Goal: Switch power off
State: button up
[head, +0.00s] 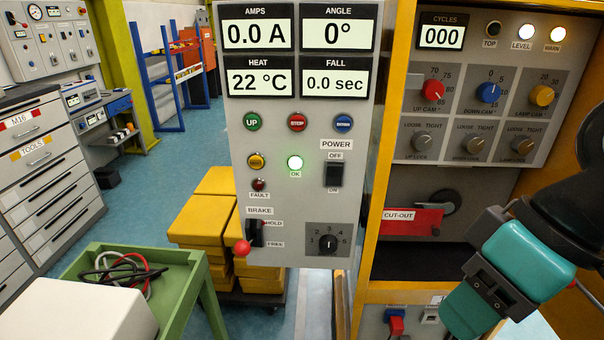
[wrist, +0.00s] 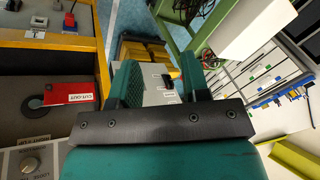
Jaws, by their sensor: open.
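The power switch (head: 333,174) is a black rocker on the grey control panel (head: 310,220), with OFF labelled above it and ON below. I cannot tell clearly which side is pressed in. A lit green OK lamp (head: 295,162) is to its left, and the panel displays are on. My teal gripper (head: 470,308) is at the lower right, apart from the panel. In the wrist view my gripper (wrist: 160,82) is open and empty. Part of the grey panel (wrist: 155,97) shows between its fingers, farther off; the power switch is not clearly made out there.
The brake lever (head: 256,233) with a red knob (head: 242,248) sticks out at the panel's lower left. A yellow post (head: 388,130) separates the panel from the right-hand cabinet, with its red cut-out plate (head: 412,221). A green cart (head: 190,285) and yellow blocks (head: 205,220) stand left.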

aim_at(334, 171)
jog(key=z, duration=2.2)
jog(key=k, duration=0.75)
jog(key=u, duration=1.65)
jog(key=i, duration=0.5)
